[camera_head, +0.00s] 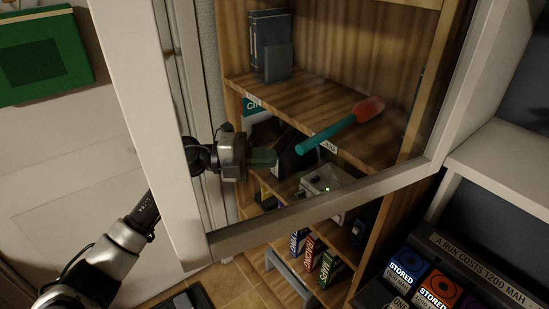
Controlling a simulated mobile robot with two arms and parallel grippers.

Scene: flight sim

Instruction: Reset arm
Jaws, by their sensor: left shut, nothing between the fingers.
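My left arm comes in from the lower left and passes behind the upright of a white frame. My left gripper (263,157) shows inside the frame's opening, in front of the wooden shelf unit (310,105). Its fingers look shut, with nothing held, and point right toward the middle shelves. A teal stick with a red-orange head (340,126) lies slanted across the view just right of the fingertips, apart from them. I cannot tell whether it rests on the shelf edge. My right gripper is not in view.
The white frame (325,202) crosses close in front of the shelves. Dark books (271,45) stand on the upper shelf; a pale box (325,180) and several coloured boxes (308,252) sit lower. A white counter (505,160) and a rack of "STORED" boxes (408,265) are at right.

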